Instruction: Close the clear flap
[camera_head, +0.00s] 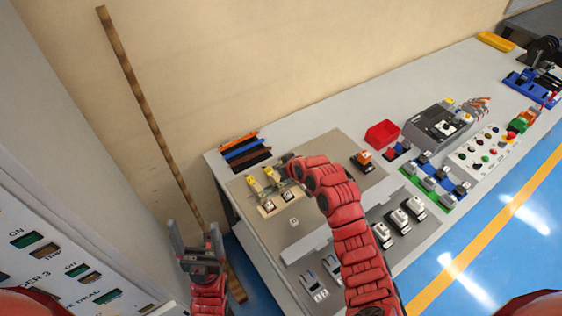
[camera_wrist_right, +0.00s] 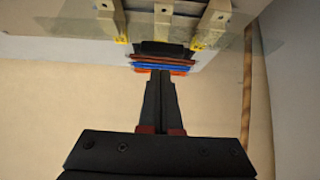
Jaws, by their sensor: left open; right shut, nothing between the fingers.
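My left gripper (camera_head: 193,226) is open and empty, left of the bench.
Brown, blue and orange bars (camera_head: 246,153) lie at the bench's back left corner. A red bin (camera_head: 382,134), a dark grey device (camera_head: 438,128) and a button panel (camera_head: 486,148) stand to the right. A long brown pole (camera_head: 150,115) leans on the wall behind my left gripper.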

